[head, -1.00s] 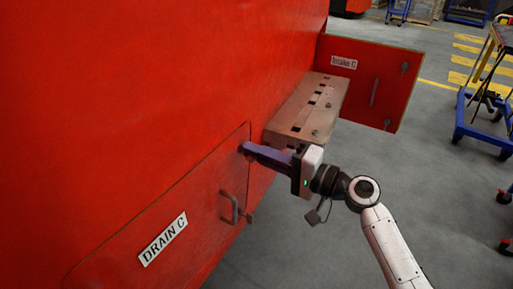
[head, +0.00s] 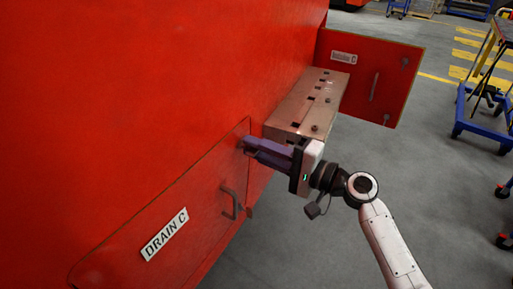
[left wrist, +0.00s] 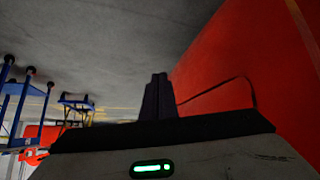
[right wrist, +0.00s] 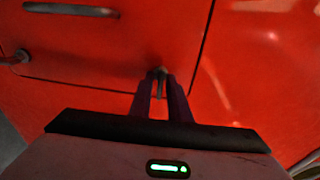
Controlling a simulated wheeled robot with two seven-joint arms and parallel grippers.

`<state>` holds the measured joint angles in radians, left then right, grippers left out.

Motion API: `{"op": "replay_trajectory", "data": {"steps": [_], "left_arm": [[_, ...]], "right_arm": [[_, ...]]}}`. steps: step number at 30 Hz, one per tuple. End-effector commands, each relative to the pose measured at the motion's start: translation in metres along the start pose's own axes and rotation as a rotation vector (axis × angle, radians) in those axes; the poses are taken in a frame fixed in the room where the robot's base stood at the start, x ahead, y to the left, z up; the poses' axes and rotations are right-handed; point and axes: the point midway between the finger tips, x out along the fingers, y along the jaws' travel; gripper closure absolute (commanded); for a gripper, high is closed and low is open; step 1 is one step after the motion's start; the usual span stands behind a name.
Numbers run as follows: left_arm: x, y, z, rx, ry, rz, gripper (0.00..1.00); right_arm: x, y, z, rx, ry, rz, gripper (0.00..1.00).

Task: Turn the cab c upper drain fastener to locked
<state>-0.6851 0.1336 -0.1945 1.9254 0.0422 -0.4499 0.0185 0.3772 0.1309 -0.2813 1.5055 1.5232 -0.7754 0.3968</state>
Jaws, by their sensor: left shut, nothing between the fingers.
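The closed red cab c drain panel (head: 130,235), labelled DRAIN C, is in the head view's lower left. My right gripper (head: 246,146) is at its upper corner, hiding the upper drain fastener there. In the right wrist view the upper drain fastener (right wrist: 160,76) is a small dark lever. It sits between the two purple fingertips of my right gripper (right wrist: 160,82), which stand a little apart; I cannot make out firm contact. My left gripper (left wrist: 159,78) shows only in the left wrist view, fingers together and empty, beside red bodywork.
The panel handle (head: 230,204) stands out below my right gripper. A metal box (head: 310,100) and an open red door (head: 375,75) jut out beyond it. A blue cart (head: 485,120) stands at the right. The grey floor between is clear.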

Motion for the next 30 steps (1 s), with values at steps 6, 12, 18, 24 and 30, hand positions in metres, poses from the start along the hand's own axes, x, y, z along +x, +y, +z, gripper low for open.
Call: {"op": "replay_trajectory", "data": {"steps": [6,12,18,24,30], "left_arm": [[0.0,0.001,-0.001,0.001,0.001,0.002,1.0],[0.0,0.001,0.0,0.001,0.001,0.002,1.0],[0.004,0.001,0.003,0.002,0.001,0.003,1.0],[0.006,0.003,0.002,0.005,0.007,0.006,1.0],[0.007,0.004,0.003,0.007,0.004,0.008,1.0]], "right_arm": [[0.0,0.0,0.0,-0.002,0.0,0.0,0.76],[-0.005,0.001,0.0,-0.002,0.001,0.001,0.76],[-0.039,0.003,-0.001,-0.004,0.003,0.003,0.76],[-0.077,0.003,0.0,-0.002,0.001,0.003,0.76],[-0.1,0.001,0.0,-0.002,0.001,0.002,0.76]]}}
